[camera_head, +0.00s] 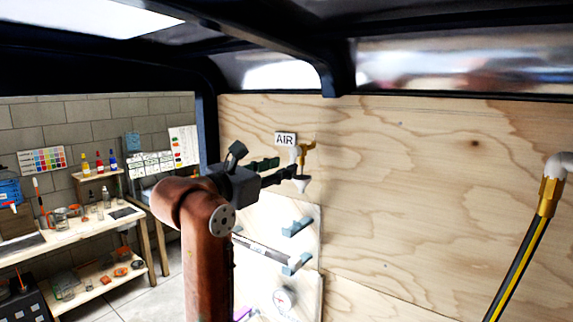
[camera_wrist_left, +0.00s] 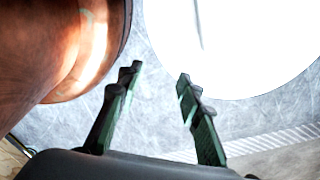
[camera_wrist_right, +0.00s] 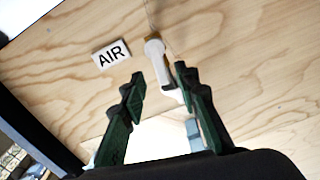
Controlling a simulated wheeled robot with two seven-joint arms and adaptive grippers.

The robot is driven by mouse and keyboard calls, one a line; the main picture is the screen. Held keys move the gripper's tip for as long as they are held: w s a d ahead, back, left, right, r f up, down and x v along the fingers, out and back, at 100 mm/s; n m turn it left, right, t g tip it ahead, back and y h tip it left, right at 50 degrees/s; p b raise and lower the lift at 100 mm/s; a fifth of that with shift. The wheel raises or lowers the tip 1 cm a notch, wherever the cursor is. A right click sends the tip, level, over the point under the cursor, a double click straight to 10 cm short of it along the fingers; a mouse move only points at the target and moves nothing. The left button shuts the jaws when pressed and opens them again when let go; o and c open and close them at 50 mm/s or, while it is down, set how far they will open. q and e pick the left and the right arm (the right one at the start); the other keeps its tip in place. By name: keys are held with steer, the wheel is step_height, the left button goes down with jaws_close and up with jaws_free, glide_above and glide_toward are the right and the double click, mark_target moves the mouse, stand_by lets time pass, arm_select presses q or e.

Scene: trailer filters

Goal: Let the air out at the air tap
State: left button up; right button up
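The air tap (camera_head: 306,152) is a brass fitting with a white lower part, on the plywood wall just right of the AIR sign (camera_head: 285,139). In the right wrist view the tap's white part (camera_wrist_right: 157,62) lies beyond and between the fingertips. My right gripper (camera_head: 283,170) is open beside the tap, on its left in the head view; its open fingers also show in the right wrist view (camera_wrist_right: 160,82). I cannot tell whether a finger touches the tap. My left gripper (camera_wrist_left: 158,75) is open and empty in the left wrist view, and outside the head view.
A white panel (camera_head: 301,214) with teal brackets and a gauge (camera_head: 284,300) is below the tap. A yellow-and-black hose (camera_head: 520,265) hangs at the right. A workbench (camera_head: 75,240) with bottles and tools stands at the left. Bare plywood lies right of the tap.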

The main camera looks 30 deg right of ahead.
mark_target(293, 161)
steer(key=shift+x, duration=1.4)
steer(key=shift+c, duration=0.3)
jaws_close()
